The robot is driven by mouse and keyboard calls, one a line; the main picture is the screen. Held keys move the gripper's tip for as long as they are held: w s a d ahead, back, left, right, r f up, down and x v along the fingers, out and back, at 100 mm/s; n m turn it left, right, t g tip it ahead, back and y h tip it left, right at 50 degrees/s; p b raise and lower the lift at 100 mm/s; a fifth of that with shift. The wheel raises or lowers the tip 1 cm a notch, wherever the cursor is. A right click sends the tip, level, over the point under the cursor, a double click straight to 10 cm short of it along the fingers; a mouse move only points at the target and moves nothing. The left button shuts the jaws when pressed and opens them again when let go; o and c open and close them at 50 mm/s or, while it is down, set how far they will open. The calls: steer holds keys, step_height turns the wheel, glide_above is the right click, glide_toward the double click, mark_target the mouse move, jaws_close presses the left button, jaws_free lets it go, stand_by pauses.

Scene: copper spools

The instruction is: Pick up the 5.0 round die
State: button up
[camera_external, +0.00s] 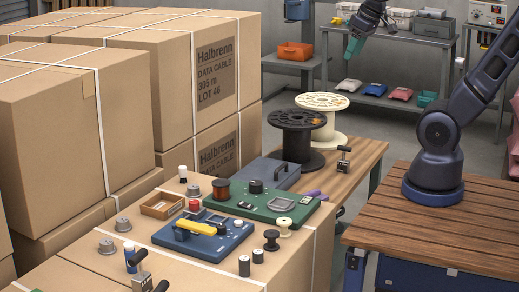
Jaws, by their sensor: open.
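My gripper (354,46), with teal fingers, hangs high at the top of the view, behind the table and well away from the boxes. It is open and nothing shows in it. Small grey round metal pieces stand on the near carton: one at the front left (106,247), one just behind it (123,224) and one farther back (193,191). Any of these could be a round die. No size marking can be read, so I cannot tell which is the 5.0 one.
A blue board (203,247) with a yellow tool, a green board (262,203), a wooden tray (162,206) and small spools crowd the carton top. Large black (297,120) and cream (321,101) spools stand behind. Tall cartons (150,70) rise at left.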

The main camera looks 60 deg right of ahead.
steer(key=w+a+r, duration=0.2)
steer(key=w+a, duration=0.3)
steer(key=w, duration=0.5)
steer(key=w+a+r, duration=0.1)
steer(key=w+a, duration=0.3)
steer(key=w, duration=0.5)
steer(key=w+a+f+m+g, duration=0.1)
steer(key=w+a+f, duration=0.1)
steer(key=w+a, duration=0.65)
steer(key=m, duration=0.1)
glide_above(106, 241)
steer(key=s, duration=0.2)
steer(key=shift+h, duration=0.4)
steer(key=f, duration=3.8)
steer(key=shift+s+a+f, duration=0.15)
steer(key=shift+s+a, duration=0.05)
steer(key=shift+a, duration=0.15)
steer(key=shift+x, duration=2.8)
steer(key=shift+w+d, duration=0.1)
steer(key=shift+w, duration=0.1)
